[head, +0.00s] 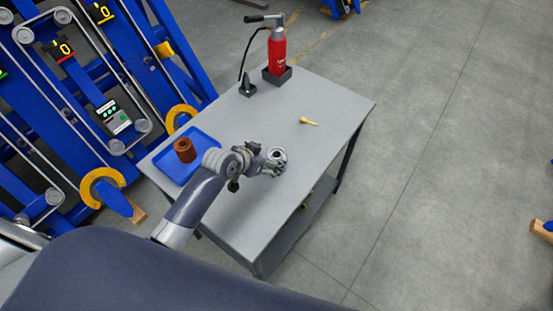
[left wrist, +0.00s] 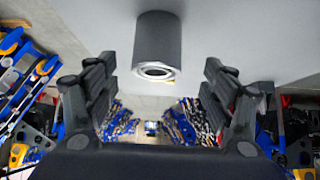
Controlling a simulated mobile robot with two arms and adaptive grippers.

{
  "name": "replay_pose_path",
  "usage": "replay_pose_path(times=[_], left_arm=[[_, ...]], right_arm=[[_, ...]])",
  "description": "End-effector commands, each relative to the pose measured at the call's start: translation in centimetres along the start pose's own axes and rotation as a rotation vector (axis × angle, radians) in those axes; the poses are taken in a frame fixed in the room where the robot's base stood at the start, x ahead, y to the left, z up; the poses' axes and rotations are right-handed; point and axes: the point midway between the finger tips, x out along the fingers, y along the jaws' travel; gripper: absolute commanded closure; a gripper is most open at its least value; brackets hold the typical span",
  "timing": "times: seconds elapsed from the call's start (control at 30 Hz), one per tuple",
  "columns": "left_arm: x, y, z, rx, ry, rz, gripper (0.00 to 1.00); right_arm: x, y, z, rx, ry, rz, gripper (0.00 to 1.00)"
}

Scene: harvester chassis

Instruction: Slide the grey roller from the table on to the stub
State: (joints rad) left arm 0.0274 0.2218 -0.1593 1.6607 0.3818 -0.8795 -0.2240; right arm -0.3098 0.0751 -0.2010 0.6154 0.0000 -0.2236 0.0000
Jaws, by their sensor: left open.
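The grey roller (left wrist: 158,42) stands on the grey table, a dark cylinder with a pale ring at one end in the left wrist view. In the head view the roller (head: 278,154) is small and partly hidden by my left gripper (head: 271,163). In the left wrist view my left gripper (left wrist: 160,88) is open, its fingers spread to either side and apart from the roller, with nothing between them. I cannot tell which part of the blue chassis (head: 85,80) at the left is the stub. My right gripper is not in view.
On the table (head: 325,110) are a blue tray (head: 202,138) holding a brown cylinder (head: 185,150), a red bottle-like pump (head: 277,55) in a dark holder, a small black stand (head: 247,86) and a yellow item (head: 309,121). Floor at the right is mostly clear.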

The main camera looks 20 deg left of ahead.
Motion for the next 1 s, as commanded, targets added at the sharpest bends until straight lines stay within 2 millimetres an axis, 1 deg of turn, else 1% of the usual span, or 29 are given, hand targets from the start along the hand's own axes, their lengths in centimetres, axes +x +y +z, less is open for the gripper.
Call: replay_pose_path(times=[0.07,0.17,0.27,0.4,0.5,0.6,0.7,0.93,0.97,1.0], left_arm=[[0.5,0.1,-0.1,0.000,0.001,0.000,0.24],[0.8,0.1,-0.1,0.000,0.002,0.001,0.24],[1.6,0.2,-0.1,-0.002,0.000,0.002,0.24],[3.2,0.5,0.0,-0.003,-0.001,0.002,0.24],[4.4,0.4,0.1,-0.001,0.000,0.001,0.24],[5.3,0.4,0.1,-0.001,0.000,0.001,0.24],[5.7,0.4,0.2,0.000,0.000,0.000,0.24],[5.8,0.4,0.2,0.000,0.001,0.000,0.24],[5.8,0.4,0.2,0.000,0.001,0.000,0.26],[5.8,0.4,0.2,0.000,0.001,0.000,0.35]], right_arm=[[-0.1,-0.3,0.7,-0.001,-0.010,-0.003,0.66],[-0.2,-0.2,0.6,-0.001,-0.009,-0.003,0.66],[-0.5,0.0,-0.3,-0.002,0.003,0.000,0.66],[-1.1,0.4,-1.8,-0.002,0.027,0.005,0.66],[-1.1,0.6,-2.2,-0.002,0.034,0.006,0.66],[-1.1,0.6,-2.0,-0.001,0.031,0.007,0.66],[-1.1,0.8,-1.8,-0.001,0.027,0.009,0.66],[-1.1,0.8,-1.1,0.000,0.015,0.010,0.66],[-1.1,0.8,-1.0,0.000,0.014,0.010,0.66],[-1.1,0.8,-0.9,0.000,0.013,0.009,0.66]])
